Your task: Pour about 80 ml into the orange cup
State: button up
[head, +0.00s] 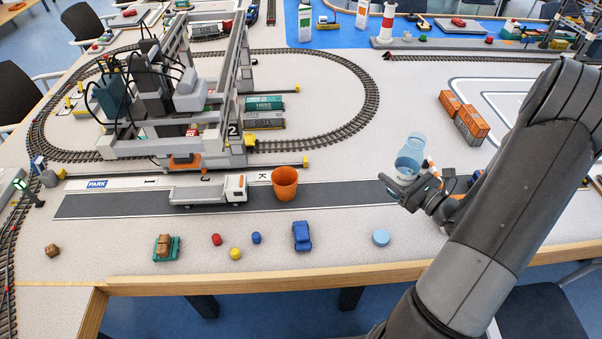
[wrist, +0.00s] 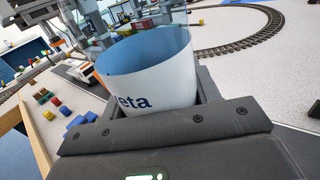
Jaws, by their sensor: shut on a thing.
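The orange cup (head: 285,184) stands upright on the dark road strip, left of my gripper. Its inside cannot be made out. My gripper (head: 418,188) is shut on a clear bluish bottle (head: 410,158) with a white label, right of the cup and apart from it. In the wrist view the bottle (wrist: 150,70) fills the space between the fingers, with dark blue letters "eta" on its label. How much liquid it holds I cannot tell. A light blue disc (head: 381,237) lies on the table in front of the gripper.
A white toy truck (head: 208,191) stands just left of the cup, with a gantry crane (head: 170,100) behind it. A blue car (head: 302,236) and small coloured pieces lie in front. The road between cup and gripper is clear.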

jog(key=w+a+f+n+g+y, duration=0.2)
jog(key=w+a+n+g, duration=0.1)
jog(key=w+a, duration=0.3)
jog(key=w+a+f+n+g+y, duration=0.2)
jog(key=w+a+g, duration=0.2)
jog(key=a, duration=0.7)
jog(key=w+a+f+n+g+y, duration=0.2)
jog(key=w+a+n+g+y, duration=0.1)
jog(key=w+a, duration=0.5)
jog(key=shift+w+a+n+g, duration=0.3)
jog(key=shift+a+g, duration=0.2)
jog(key=shift+a, duration=0.2)
